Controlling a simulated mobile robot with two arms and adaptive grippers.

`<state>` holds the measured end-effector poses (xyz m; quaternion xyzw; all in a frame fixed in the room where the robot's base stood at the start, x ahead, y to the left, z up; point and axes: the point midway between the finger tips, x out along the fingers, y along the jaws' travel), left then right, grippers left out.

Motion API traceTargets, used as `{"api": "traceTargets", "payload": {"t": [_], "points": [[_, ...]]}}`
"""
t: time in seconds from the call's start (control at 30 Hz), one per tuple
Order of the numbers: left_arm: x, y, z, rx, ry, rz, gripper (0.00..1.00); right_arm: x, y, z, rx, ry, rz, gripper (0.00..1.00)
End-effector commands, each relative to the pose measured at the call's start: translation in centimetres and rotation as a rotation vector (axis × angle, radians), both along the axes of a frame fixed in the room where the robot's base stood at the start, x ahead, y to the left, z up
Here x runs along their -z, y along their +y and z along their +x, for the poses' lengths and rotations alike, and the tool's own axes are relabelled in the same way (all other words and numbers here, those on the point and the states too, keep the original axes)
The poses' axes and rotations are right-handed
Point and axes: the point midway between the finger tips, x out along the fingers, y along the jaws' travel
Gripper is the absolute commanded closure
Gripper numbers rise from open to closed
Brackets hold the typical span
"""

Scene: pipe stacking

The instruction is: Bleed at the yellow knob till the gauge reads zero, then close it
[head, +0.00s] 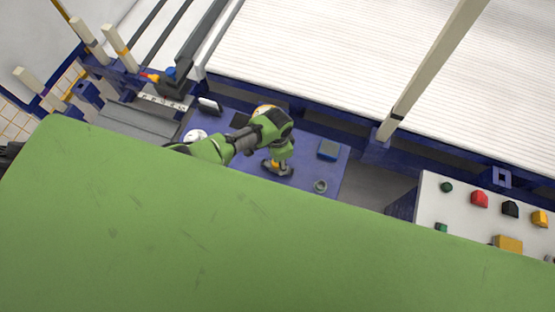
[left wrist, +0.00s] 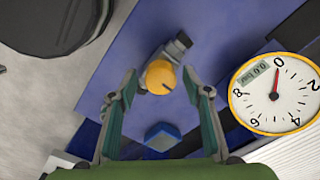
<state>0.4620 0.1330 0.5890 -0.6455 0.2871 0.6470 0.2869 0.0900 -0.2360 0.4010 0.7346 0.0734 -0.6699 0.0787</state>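The yellow knob (left wrist: 158,78) is round with a dark mark on its face and sits on a grey valve body (left wrist: 180,44). In the head view the knob (head: 275,163) shows just below my left gripper (head: 284,153). In the left wrist view my left gripper (left wrist: 161,86) is open, with a finger on either side of the knob; I cannot tell whether either touches it. The gauge (left wrist: 291,100) has a white dial and yellow rim. Its red needle points close to 0 and its small display seems to read 0.0 bar. My right gripper is not in view.
A blue block (head: 328,149) and a grey ring (head: 320,186) are on the blue bench (head: 300,180). A white panel (head: 460,222) with coloured buttons stands at right. A pale post (head: 430,75) rises behind the bench. A white round object (head: 195,136) is at left.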

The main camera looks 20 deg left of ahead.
Motion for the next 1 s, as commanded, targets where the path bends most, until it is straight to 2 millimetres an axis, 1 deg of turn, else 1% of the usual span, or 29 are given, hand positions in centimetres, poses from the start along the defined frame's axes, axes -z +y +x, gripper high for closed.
{"api": "traceTargets", "payload": {"t": [0.23, 0.37, 0.47, 0.8, 0.9, 1.0], "points": [[-0.3, 0.0, 0.1, 0.0, -0.003, -0.002, 0.55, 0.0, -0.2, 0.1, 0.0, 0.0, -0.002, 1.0], [-1.5, 0.0, 0.2, 0.0, -0.003, -0.002, 0.55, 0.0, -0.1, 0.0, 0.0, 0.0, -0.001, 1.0], [-2.9, 0.0, 0.2, 0.0, -0.005, -0.002, 0.55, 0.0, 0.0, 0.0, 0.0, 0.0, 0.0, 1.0], [-9.2, 0.0, 0.1, 0.001, -0.003, -0.001, 0.55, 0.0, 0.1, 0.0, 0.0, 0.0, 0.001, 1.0], [-10.7, 0.0, 0.1, 0.0, -0.003, -0.001, 0.55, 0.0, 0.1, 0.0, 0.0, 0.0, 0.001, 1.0], [-11.5, 0.0, 0.1, 0.0, -0.002, -0.001, 0.55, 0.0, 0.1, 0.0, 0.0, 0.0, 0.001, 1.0]]}}
